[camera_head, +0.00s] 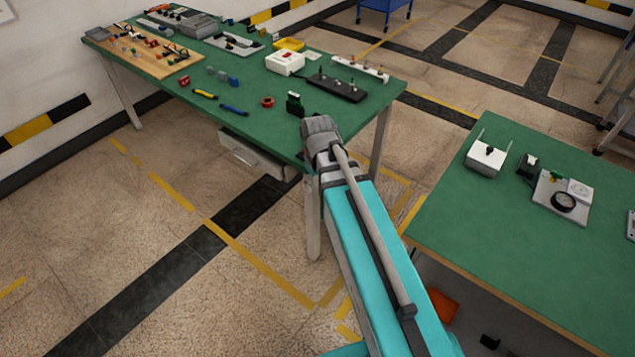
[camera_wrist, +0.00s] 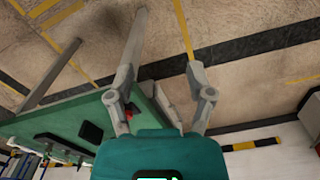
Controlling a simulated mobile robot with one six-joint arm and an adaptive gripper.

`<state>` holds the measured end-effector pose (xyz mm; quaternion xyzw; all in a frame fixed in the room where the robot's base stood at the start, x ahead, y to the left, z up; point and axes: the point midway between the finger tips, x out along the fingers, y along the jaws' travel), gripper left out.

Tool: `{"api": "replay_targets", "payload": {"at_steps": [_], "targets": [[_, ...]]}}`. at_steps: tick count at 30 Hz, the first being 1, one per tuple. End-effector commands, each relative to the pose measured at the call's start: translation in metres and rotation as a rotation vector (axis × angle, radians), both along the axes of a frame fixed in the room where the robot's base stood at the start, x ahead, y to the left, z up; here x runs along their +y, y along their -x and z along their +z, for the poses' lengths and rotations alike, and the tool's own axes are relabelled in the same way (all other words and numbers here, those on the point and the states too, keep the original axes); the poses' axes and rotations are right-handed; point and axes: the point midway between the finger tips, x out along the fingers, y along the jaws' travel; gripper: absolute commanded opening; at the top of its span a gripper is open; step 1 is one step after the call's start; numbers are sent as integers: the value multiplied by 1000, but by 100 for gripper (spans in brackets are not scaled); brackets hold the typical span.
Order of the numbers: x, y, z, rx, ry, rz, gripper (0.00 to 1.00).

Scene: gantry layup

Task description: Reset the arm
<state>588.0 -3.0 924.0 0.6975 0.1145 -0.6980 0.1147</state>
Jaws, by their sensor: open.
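My arm reaches up from the bottom of the head view, ending beside the near right corner of the green-topped table (camera_head: 240,115). The fingers are hidden in that view. In the wrist view my gripper (camera_wrist: 158,20) has its two fingers spread apart with nothing between them. Behind the fingers I see tiled floor, and the green table (camera_wrist: 85,110) shows at the lower left with its legs. A small red thing (camera_wrist: 128,112) shows by the left finger; I cannot tell its exact distance from it.
The left table holds a wooden board (camera_head: 135,50), a white box (camera_head: 284,62), a black strip (camera_head: 337,88) and several small tools. A second green table (camera_head: 530,235) at the right holds a white box (camera_head: 486,158) and a gauge plate (camera_head: 562,197). Marked floor lies between.

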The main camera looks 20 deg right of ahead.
Motion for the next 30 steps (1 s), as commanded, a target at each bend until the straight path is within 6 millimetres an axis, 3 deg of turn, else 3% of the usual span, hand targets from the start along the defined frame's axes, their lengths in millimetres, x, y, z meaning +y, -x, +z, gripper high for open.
{"api": "replay_targets", "payload": {"at_steps": [8, 21, 30], "targets": [[0, 4, 0, 0, 0, -17, 68], [3, 49, 0, 0, 0, -305, 68], [3, 50, 0, 0, 0, -327, 68]]}}
